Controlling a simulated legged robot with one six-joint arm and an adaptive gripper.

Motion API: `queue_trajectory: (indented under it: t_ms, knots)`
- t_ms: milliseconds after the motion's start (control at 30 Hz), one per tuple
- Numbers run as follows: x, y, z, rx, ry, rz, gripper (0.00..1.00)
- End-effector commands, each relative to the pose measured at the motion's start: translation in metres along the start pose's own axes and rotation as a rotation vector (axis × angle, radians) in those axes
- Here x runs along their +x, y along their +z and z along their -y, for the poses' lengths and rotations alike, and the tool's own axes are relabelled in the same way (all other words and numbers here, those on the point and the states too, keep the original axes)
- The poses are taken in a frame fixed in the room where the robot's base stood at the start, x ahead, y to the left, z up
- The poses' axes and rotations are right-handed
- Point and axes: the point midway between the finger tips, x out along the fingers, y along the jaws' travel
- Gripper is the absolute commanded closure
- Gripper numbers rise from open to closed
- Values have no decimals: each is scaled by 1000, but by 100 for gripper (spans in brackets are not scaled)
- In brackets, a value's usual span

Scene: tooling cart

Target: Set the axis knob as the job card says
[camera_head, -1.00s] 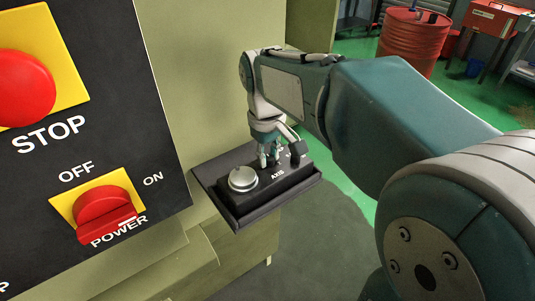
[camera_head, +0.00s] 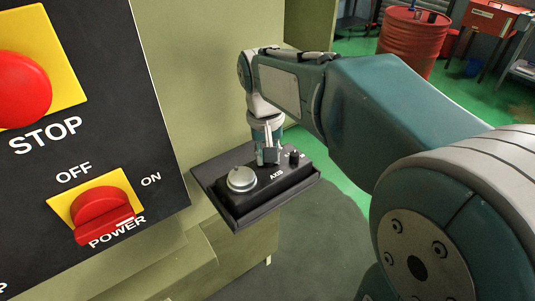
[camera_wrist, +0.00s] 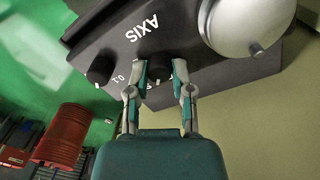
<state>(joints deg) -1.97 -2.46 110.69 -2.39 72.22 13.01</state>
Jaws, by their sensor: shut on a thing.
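My gripper (camera_head: 267,157) points down at the small black control box (camera_head: 241,206) on the dark tray. In the wrist view my gripper (camera_wrist: 160,72) has its two fingers on either side of a black knob (camera_wrist: 158,69) below the white word AXIS, and is shut on it. The fingers partly cover the knob and the marks around it, so its setting is not readable. A second black knob (camera_wrist: 100,70) with a "0.1" mark sits beside it; it also shows in the head view (camera_head: 294,157). No job card is visible.
A large silver dial (camera_head: 241,179) is on the same box, close to the fingers (camera_wrist: 245,25). The dark tray (camera_head: 236,223) juts from the beige machine. A panel with a red STOP button (camera_head: 20,88) and red POWER switch (camera_head: 102,208) stands left. A red drum (camera_head: 408,42) is behind.

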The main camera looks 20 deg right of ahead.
Motion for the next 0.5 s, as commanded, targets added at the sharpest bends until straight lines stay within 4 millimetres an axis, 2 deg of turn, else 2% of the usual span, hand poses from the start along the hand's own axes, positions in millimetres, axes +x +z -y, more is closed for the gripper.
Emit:
queue_trajectory:
  t_ms: [333, 367, 400, 433, 500]
  knots:
    - [3, 3, 0, 2, 1, 14, 100]
    - [3, 3, 0, 2, 1, 14, 66]
    - [3, 3, 0, 1, 1, 14, 48]
    - [3, 2, 0, 1, 1, 13, 35]
    - [2, 2, 0, 1, 1, 11, 35]
